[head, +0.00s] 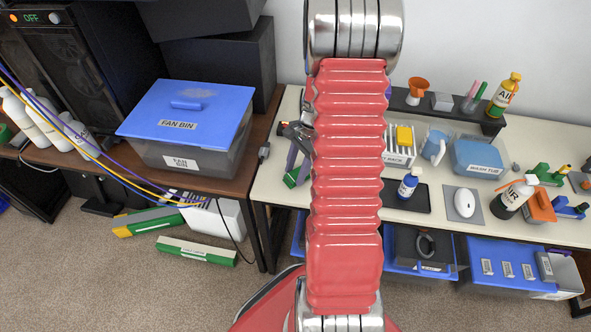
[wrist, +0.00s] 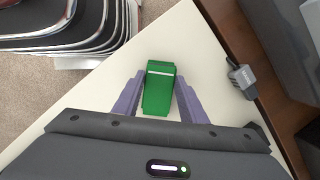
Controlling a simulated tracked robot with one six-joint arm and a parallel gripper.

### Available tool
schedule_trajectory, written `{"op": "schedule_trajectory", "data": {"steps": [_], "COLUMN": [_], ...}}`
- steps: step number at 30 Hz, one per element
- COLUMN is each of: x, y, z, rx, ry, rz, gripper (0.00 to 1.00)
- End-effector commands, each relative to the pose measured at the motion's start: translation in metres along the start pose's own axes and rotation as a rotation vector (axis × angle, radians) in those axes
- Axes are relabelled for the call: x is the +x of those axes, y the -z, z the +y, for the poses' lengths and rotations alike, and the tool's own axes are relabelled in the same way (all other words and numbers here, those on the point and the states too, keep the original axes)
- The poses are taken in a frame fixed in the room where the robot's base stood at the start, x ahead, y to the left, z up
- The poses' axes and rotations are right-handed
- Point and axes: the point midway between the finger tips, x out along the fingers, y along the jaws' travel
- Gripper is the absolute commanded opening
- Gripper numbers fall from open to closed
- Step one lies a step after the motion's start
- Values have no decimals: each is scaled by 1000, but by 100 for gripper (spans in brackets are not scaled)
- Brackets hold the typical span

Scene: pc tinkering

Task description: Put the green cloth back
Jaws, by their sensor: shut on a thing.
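The green cloth (wrist: 158,95) is a folded green piece with a pale stripe near its far end, seen in the wrist view between the two purple fingers. My gripper (wrist: 160,84) is shut on it. In the head view, my gripper (head: 294,165) is at the left end of the cream workbench, and a bit of the green cloth (head: 291,179) shows below the fingers. My red arm hides part of this area. I cannot tell whether the cloth touches the bench top or is just above it.
The cream workbench (head: 266,183) carries a wash tub (head: 478,157), a blue-capped bottle (head: 408,184), a white mouse (head: 465,203) and a spray bottle (head: 513,197). A blue-lidded fan bin (head: 192,135) stands on the brown desk to the left. A grey plug (wrist: 242,78) lies near the bench edge.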

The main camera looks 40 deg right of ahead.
Motion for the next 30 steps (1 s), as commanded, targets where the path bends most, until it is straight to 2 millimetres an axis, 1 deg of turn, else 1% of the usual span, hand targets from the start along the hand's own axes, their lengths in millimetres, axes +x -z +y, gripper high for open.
{"op": "schedule_trajectory", "data": {"steps": [1,3,14,23,30], "x": [0,0,0,0,0], "y": [0,0,0,0,0], "z": [0,0,0,0,0], "rx": [0,0,0,0,0], "ry": [0,0,1,1,1], "rz": [0,0,0,0,0], "gripper": [40,44,45,66,66]}}
